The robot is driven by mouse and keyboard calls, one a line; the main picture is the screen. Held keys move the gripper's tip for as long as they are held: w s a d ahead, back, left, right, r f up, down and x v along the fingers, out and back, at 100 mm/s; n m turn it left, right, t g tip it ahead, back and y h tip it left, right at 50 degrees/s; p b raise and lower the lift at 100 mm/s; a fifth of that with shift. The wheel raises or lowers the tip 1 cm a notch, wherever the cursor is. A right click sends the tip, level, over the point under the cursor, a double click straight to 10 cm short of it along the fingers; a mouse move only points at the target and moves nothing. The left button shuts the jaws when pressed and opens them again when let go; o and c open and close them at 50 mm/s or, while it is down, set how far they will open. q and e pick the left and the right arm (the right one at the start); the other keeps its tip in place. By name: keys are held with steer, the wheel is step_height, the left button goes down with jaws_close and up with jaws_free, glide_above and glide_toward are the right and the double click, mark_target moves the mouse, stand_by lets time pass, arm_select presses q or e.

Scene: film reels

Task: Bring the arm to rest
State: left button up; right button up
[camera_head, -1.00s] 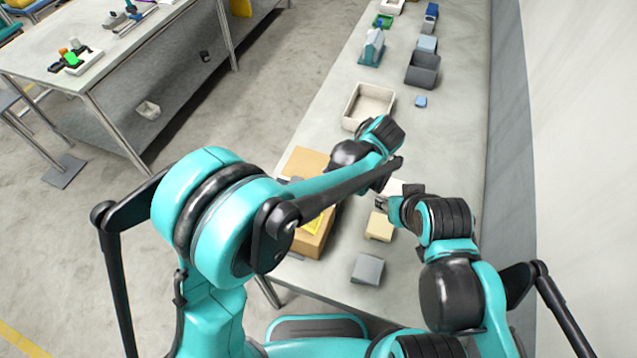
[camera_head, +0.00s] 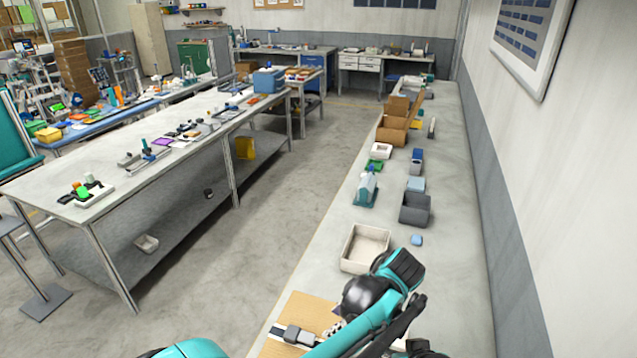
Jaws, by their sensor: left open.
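My left arm reaches up from the bottom of the head view and bends beside the pale open bin (camera_head: 350,262). My right gripper is not in view; only a dark arm part shows at the bottom edge.
The long bench (camera_head: 445,215) runs away along the right wall. A second table (camera_head: 110,195) stands left across open floor.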

arm_select(q)
steer(key=s+a+f+m+t+h+b, duration=0.1)
steer(key=s+a+f+m+b, duration=0.1)
steer(key=a, duration=0.6)
steer(key=s+a+f+m+t+h+b, duration=0.2)
steer(key=s+a+f+m+b, duration=0.1)
steer(key=s+a+m+b, duration=0.2)
steer(key=s+a+f+m+t+h+b, duration=0.2)
steer(key=s+a+m+b, duration=0.2)
steer(key=a, duration=0.7)
steer(key=shift+s+a+f+m, duration=0.2)
steer(key=shift+s+m, duration=0.05)
steer(key=shift+m, duration=0.95)
